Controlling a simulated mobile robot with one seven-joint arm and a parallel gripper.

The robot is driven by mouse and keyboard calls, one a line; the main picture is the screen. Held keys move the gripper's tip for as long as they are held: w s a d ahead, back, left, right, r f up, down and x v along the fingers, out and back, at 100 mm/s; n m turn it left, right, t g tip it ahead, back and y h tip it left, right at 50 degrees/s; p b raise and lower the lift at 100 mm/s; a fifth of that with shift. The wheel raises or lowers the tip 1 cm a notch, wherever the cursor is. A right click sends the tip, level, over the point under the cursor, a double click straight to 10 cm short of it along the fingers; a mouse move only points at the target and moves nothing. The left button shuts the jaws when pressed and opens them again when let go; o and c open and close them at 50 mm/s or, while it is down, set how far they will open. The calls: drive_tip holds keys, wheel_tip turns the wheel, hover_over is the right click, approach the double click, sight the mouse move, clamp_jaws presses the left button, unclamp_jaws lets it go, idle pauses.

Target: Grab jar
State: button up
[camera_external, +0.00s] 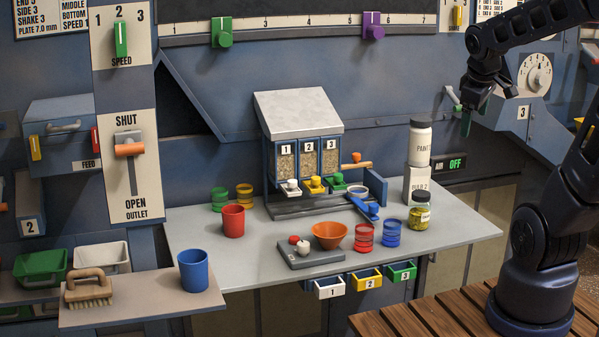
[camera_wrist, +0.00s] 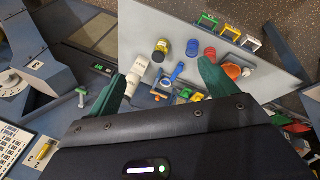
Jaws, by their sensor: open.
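The jar (camera_external: 420,216) is clear with a black lid and yellow-green contents. It stands upright near the right end of the grey table. It also shows in the wrist view (camera_wrist: 161,50), between and beyond my fingertips. My gripper (camera_external: 466,122) is up and to the right of the jar, in the air and apart from it. In the wrist view my gripper (camera_wrist: 161,70) has its two green fingers spread wide with nothing held between them.
A white paint bottle (camera_external: 420,147) stands on a white box (camera_external: 417,180) just behind the jar. A blue scoop (camera_external: 364,207), blue cup (camera_external: 391,235) and red cup (camera_external: 364,238) are left of it. The table (camera_external: 460,228) is clear to its right.

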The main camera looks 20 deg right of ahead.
drive_tip(key=w+d+f+n+h, duration=0.1)
drive_tip(key=w+d+f+n, duration=0.1)
drive_tip(key=w+f+n, duration=0.85)
drive_tip(key=n+g, duration=0.1)
drive_tip(key=n, duration=1)
approach(421, 194)
drive_tip(key=d+f, duration=0.1)
drive_tip(key=d, duration=0.1)
wheel_tip(421, 194, down, 2)
drive_tip(key=shift+w+a+n+y, duration=0.1)
drive_tip(key=shift+w+n+y, duration=0.1)
drive_tip(key=shift+n+y, duration=0.35)
drive_tip(key=shift+x, duration=2.55)
drive_tip(key=x, duration=0.3)
drive_tip(key=shift+w+f, duration=0.2)
drive_tip(key=shift+w, duration=0.2)
drive_tip(key=shift+w+f, duration=0.2)
drive_tip(key=shift+f, duration=0.45)
drive_tip(key=c, duration=1.2)
drive_tip(key=shift+c, duration=0.4)
